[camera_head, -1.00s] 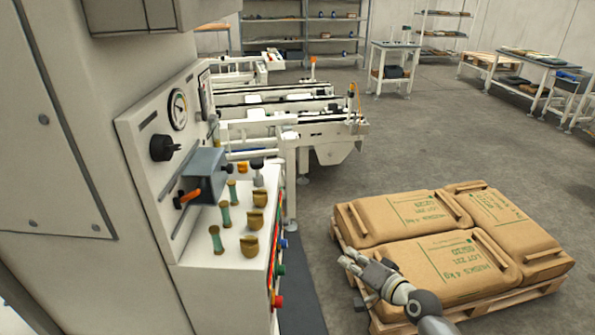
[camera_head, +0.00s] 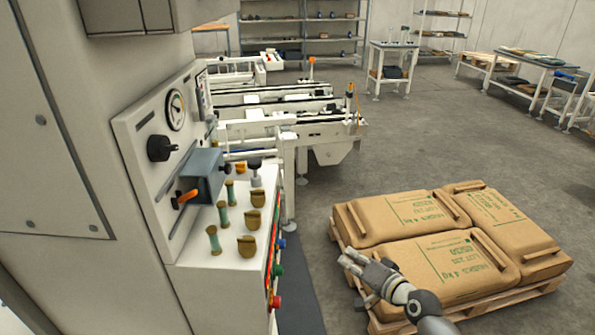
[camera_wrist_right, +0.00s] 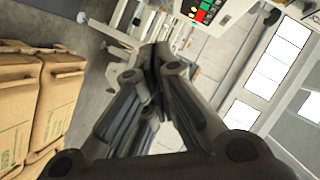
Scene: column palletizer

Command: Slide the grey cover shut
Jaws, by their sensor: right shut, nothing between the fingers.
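The grey cover (camera_head: 203,174) is a box-shaped piece on the slanted white panel of the machine at the left, with an orange handle (camera_head: 187,197) at its lower left. It sits on rails that run along the panel. My right gripper (camera_head: 347,262) is shut and empty, low in front of the paper sacks and well to the right of the cover. Its closed fingers also show in the right wrist view (camera_wrist_right: 157,55), where the cover is not clearly seen. My left gripper is not in view.
The panel carries a gauge (camera_head: 176,111) and a black knob (camera_head: 161,148). Brass and green knobs (camera_head: 247,245) stand on the ledge below. Brown sacks (camera_head: 440,266) lie on a wooden pallet at the lower right. A conveyor (camera_head: 335,130) stands behind; grey floor is free beyond the sacks.

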